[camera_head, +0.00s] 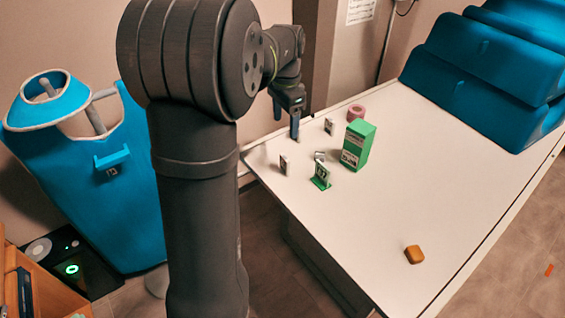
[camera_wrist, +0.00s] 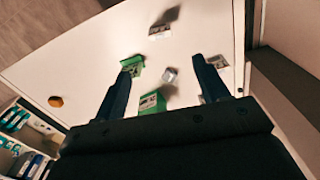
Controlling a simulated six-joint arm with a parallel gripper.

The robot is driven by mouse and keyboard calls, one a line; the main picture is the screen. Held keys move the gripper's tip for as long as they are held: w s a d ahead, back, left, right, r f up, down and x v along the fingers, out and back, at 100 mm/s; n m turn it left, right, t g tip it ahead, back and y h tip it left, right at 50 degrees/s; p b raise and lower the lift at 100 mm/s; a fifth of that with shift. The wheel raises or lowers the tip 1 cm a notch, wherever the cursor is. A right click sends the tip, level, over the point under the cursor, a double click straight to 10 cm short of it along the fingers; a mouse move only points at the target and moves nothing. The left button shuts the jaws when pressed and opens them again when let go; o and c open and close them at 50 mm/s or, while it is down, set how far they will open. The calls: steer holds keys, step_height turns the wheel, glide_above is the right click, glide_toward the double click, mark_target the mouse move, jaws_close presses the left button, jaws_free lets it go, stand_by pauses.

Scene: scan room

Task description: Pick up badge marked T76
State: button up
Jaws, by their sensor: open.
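Several small upright badges stand on the white table. One pale badge (camera_head: 284,165) is near its left edge, another (camera_head: 329,127) is farther back, and a green-framed badge (camera_head: 321,176) stands nearer the front. Their markings are too small to read surely, so I cannot tell which is T76. In the wrist view, a green badge (camera_wrist: 132,65) is by the left fingertip and a pale badge (camera_wrist: 160,31) lies beyond the fingers. My gripper (camera_head: 295,127) is open and empty above the table's left side; its spread fingers (camera_wrist: 165,68) also show in the wrist view.
A green box (camera_head: 358,145) stands right of the badges, with a small metallic item (camera_head: 320,156) between. A pink roll (camera_head: 356,112) is behind. An orange block (camera_head: 414,254) sits at front right. Blue cushions (camera_head: 480,65) fill the back; the table's right middle is clear.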

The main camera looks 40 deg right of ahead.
mark_target(284, 158)
step_height(284, 158, down, 11)
steer(key=shift+r, duration=0.2)
steer(key=shift+a+f, duration=0.15)
steer(key=shift+f, duration=1.2)
steer(key=shift+a+f, duration=0.1)
steer(key=shift+f, duration=1.25)
steer(key=shift+c, duration=0.5)
steer(key=c, duration=0.9)
